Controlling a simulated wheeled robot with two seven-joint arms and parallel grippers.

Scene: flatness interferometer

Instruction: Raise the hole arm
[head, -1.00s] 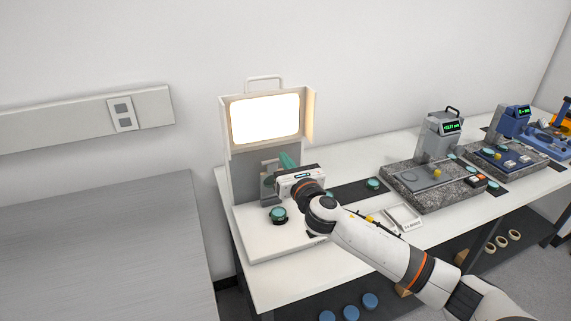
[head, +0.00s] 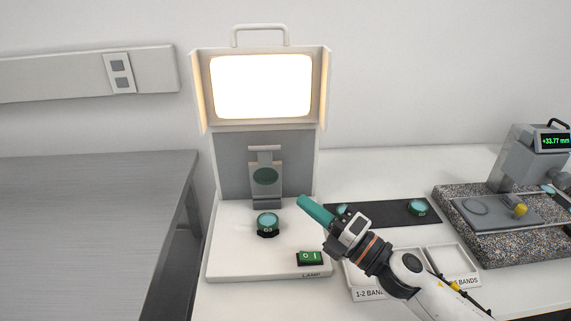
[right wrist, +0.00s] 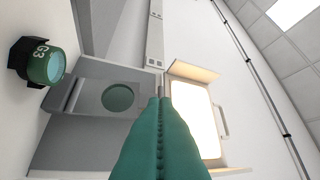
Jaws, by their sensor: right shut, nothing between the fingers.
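The interferometer has a bright lamp screen (head: 262,86) above a grey back panel (head: 232,160) and a white base (head: 240,262). The hole arm, a grey plate (head: 265,155) with a round dark-green opening or disc, shows against the panel above the base. Its plate also shows in the right wrist view (right wrist: 85,95). I cannot tell its exact tilt. My right gripper (head: 303,200) has teal fingers, shut and empty, to the right of the plate and apart from it. The shut fingers also show in the right wrist view (right wrist: 163,102). My left gripper is not in view.
A teal-topped round piece marked G3 (head: 267,223) sits on the base, with a green lamp switch (head: 310,258) at its front right. Labelled trays (head: 452,260) lie at right. A teal disc (head: 417,207) rests on a dark mat. A granite gauge stand (head: 500,225) stands farther right.

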